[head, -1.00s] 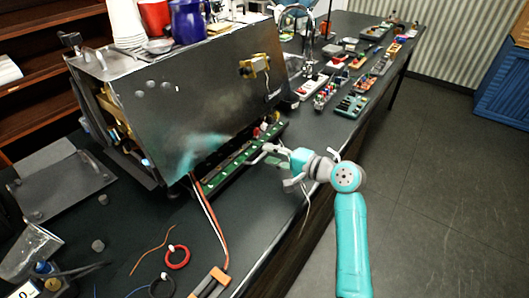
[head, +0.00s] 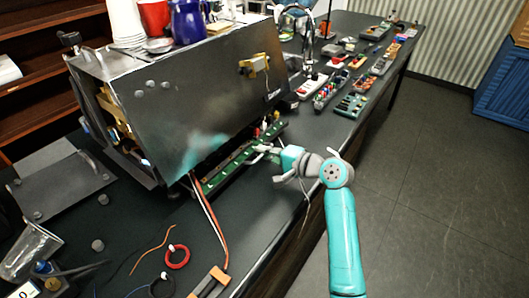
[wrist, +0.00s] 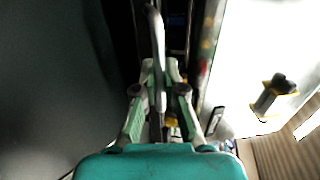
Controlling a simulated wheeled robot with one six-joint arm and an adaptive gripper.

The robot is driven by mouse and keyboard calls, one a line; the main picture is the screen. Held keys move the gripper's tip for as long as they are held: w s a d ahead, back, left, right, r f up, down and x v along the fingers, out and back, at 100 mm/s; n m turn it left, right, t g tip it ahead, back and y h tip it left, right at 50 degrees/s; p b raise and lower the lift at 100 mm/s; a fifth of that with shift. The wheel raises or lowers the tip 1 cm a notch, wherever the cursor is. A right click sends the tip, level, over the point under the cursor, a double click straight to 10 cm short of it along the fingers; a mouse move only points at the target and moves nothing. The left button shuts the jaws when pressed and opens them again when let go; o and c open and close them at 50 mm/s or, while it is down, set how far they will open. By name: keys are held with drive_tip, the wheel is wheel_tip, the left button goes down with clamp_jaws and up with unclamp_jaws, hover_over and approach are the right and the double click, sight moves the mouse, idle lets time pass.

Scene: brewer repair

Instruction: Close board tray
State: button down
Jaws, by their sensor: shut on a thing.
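The board tray (head: 226,172), a long dark tray carrying a green board, sticks out slightly from under the brewer's front panel (head: 190,100). My gripper (head: 268,151) is at the tray's outer edge, toward its right end. In the wrist view my gripper (wrist: 160,75) has its fingers shut on a pale grey bar (wrist: 157,35), which looks like the tray's handle. The exact contact is partly hidden by the fingers. How far the tray reaches under the brewer is hidden.
Orange, white and dark wires (head: 208,220) run from beneath the brewer to an orange-black connector (head: 210,283). A red wire coil (head: 177,256) lies nearby. Small parts and tool trays (head: 350,104) fill the far bench. Floor (head: 430,180) to the right is clear.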

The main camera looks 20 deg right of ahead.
sight(254, 154)
drive_tip(key=x, duration=0.4)
drive_tip(key=shift+w+r, duration=0.1)
drive_tip(key=shift+r, duration=0.35)
drive_tip(key=c, duration=1.2)
unclamp_jaws()
drive_tip(key=shift+w+a, duration=0.1)
drive_tip(key=shift+a, duration=0.05)
drive_tip(key=shift+c, duration=0.2)
drive_tip(key=v, duration=1.2)
drive_tip(key=shift+f, duration=0.1)
